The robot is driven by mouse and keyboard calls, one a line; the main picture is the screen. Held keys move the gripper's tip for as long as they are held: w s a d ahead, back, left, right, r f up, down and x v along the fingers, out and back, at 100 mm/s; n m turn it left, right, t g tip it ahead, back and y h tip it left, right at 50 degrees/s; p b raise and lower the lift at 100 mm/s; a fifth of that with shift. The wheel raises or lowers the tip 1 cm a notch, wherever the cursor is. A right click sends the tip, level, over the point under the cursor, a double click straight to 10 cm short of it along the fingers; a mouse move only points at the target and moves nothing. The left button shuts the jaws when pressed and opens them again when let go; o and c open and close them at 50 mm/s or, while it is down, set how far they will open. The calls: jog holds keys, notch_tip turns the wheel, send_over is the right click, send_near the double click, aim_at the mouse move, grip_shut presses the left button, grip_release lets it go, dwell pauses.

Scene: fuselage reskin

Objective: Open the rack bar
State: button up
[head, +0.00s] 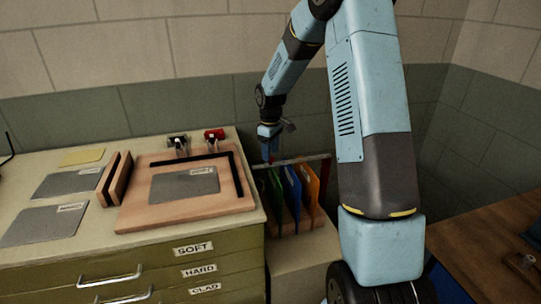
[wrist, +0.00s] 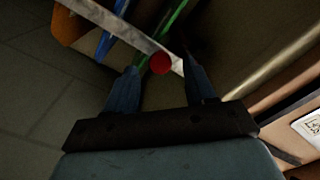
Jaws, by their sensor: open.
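The rack bar (head: 308,158) is a pale metal strip running across the top of a small rack beside the drawer cabinet. It also crosses the wrist view (wrist: 117,24) diagonally, with a red knob (wrist: 160,64) near its end. My gripper (head: 269,157) points down at the left end of the bar. In the wrist view its two dark fingers (wrist: 161,70) are apart, with the red knob between their tips. I cannot tell whether either finger touches the knob. The rack holds upright green, blue (head: 291,187) and orange (head: 310,184) sheets behind the bar.
The cabinet (head: 150,255) stands left of the rack, its top holding a wooden board (head: 135,213) with a grey plate, more grey plates and two small clamps. A brown table (head: 480,240) is at the right. A tiled wall closes off the back.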

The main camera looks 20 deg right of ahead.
jog(key=shift+f, duration=1.05)
jog(key=shift+c, duration=0.3)
grip_shut()
